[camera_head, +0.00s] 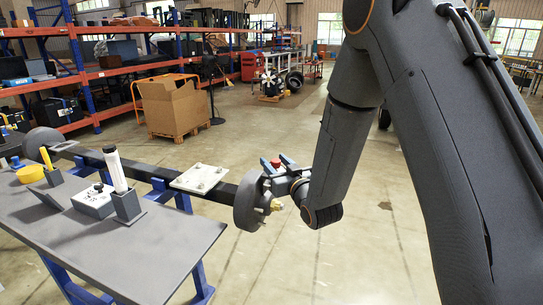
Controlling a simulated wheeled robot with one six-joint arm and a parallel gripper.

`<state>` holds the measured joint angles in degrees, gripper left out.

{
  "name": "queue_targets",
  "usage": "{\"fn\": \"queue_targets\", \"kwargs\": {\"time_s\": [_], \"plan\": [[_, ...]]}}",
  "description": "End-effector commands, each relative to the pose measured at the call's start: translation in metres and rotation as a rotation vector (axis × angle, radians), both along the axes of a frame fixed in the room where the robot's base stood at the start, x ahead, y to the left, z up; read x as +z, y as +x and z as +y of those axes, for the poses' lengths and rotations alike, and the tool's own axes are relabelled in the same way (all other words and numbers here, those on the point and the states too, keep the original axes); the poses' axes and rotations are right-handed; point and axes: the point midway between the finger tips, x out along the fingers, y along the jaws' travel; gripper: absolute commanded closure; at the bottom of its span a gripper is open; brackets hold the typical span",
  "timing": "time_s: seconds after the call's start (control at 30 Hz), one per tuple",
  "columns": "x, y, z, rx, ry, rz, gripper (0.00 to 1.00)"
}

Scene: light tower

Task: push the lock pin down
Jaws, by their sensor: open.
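My gripper (277,163) is at the end of my arm, just above and behind the round grey disc (250,200) at the right end of a dark beam. Its two blue-grey fingers look apart. A small red knob (276,163) shows between or just behind them; I cannot tell whether it is the lock pin or whether a finger touches it. No other part is clearly a lock pin. A brass-coloured fitting (277,205) sticks out of the disc's right face. My wrist hides part of the area right of the disc.
The dark beam (222,190) carries a pale plate (199,178). A carton on a pallet (173,107) stands behind. The floor at centre is clear.

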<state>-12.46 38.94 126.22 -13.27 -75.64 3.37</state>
Motion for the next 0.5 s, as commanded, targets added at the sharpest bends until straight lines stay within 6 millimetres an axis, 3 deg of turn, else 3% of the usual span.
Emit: {"fn": "queue_targets", "kwargs": {"time_s": [0.23,0.5], "plan": [[0.000,0.027,0.013,0.000,-0.001,0.002,0.57],[0.000,0.035,0.013,-0.004,0.000,0.001,0.57]]}}
